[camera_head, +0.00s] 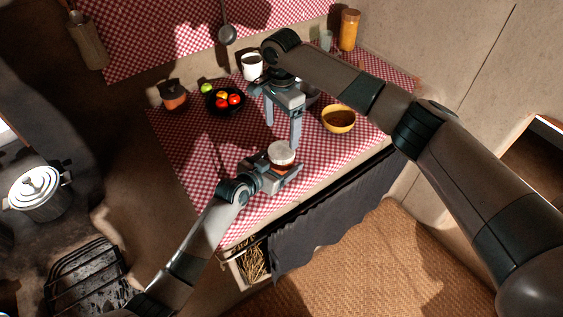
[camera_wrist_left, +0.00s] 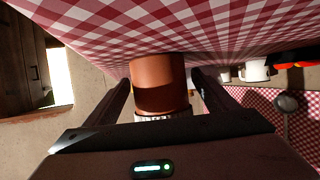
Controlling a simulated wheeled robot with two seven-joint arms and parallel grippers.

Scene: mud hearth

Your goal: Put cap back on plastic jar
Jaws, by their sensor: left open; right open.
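The plastic jar (camera_head: 282,166) stands on the checkered table near its front edge, with reddish-brown contents. A white cap (camera_head: 281,150) sits on its top; I cannot tell whether it is fully seated. My left gripper (camera_head: 284,174) is open, with its fingers on either side of the jar. In the left wrist view the jar (camera_wrist_left: 158,85) appears upside down between the open fingers, and the ribbed white cap (camera_wrist_left: 163,117) shows at its lower end. My right gripper (camera_head: 283,129) is open and empty, pointing down just above and behind the cap.
A yellow bowl (camera_head: 339,119) stands to the right. A black fruit bowl (camera_head: 224,108), an orange pot (camera_head: 173,96) and a white mug (camera_head: 252,67) stand farther back. A tall pasta jar (camera_head: 349,30) is at the back right. The table's left front is clear.

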